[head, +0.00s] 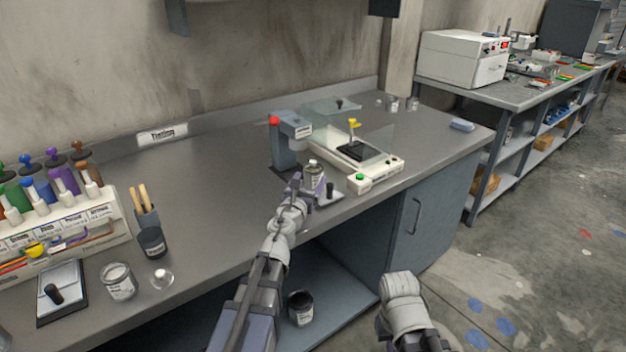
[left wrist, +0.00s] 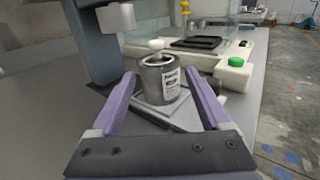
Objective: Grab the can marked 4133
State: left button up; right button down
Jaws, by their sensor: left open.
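A small grey metal can with a pale label (head: 314,170) stands upright on the bench at the foot of the red-topped stand; its marking is too small to read. It also shows in the left wrist view (left wrist: 160,80), with a white piece above its top. My left gripper (head: 305,188) is open at this can. In the left wrist view its two purple fingers reach forward on the can's left and right, with nothing gripped; I cannot tell whether they touch it. Part of my right arm shows at the lower right of the head view, but its gripper does not.
The red-topped stand (head: 284,142) and a white scale (head: 376,178) with a green button are close to the can. A dark can (head: 300,307) stands on the lower shelf. The bench middle is clear.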

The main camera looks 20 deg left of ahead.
aim_at(311, 175)
pick_arm(q)
jog(key=shift+w+a, duration=0.1)
jog(key=shift+w, duration=2.8)
jog(key=shift+s, duration=0.1)
jog(key=shift+r, duration=0.1)
jog(key=c, duration=1.2)
